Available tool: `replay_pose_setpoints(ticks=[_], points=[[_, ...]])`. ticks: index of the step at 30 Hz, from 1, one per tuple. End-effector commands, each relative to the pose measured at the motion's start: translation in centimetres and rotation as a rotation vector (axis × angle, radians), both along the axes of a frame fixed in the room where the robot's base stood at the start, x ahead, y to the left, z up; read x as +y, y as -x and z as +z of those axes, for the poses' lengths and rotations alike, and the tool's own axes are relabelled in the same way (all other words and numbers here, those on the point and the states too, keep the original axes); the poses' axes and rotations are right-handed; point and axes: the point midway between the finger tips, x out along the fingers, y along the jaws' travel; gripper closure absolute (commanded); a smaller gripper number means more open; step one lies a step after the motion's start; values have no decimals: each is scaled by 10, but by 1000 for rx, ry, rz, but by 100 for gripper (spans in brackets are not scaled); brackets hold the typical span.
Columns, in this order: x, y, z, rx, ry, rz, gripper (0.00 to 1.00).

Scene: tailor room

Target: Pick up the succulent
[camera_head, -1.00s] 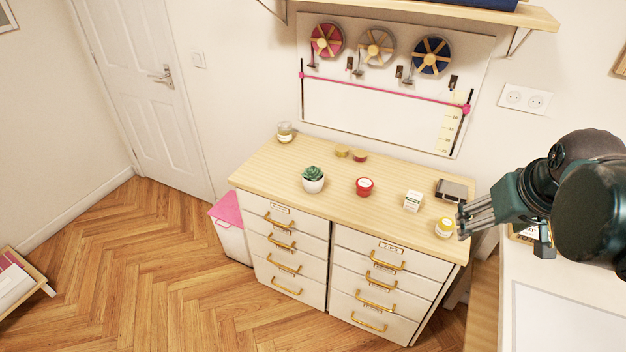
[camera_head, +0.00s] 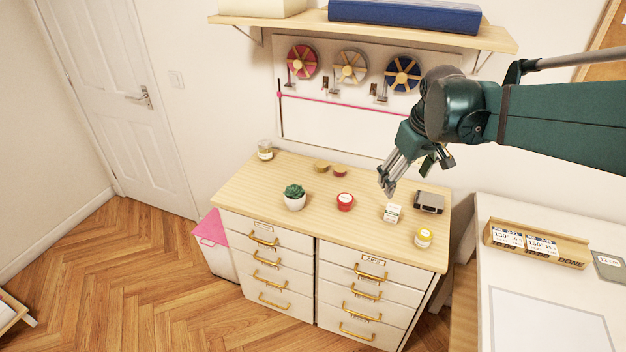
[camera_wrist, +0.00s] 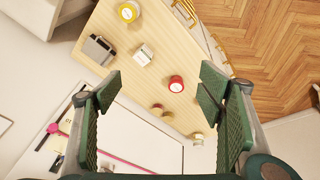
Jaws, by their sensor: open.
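The succulent (camera_head: 294,191) is a small green plant in a round white pot. It stands upright toward the left of the wooden top of the drawer cabinet (camera_head: 255,172) in the head view. My gripper (camera_head: 387,186) is above the right half of the cabinet top, to the right of the succulent and apart from it. Its fingers point down. In the wrist view my gripper (camera_wrist: 168,110) has its two fingers wide apart with nothing between them. I cannot make out the succulent in the wrist view.
A red jar (camera_head: 345,201) stands right of the succulent. A white box (camera_head: 392,213), a yellow-lidded jar (camera_head: 423,238) and a dark grey object (camera_head: 429,202) are farther right. Two small round tins (camera_head: 322,167) and a glass jar (camera_head: 265,150) are behind. A shelf (camera_head: 370,30) hangs above.

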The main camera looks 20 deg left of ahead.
Motion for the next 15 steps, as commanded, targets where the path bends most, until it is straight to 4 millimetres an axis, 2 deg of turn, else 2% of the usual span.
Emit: replay_pose_setpoints(ticks=[3,15], points=[[24,-16,-2,15,14,49,32],[104,-57,-22,68,61,211,32]])
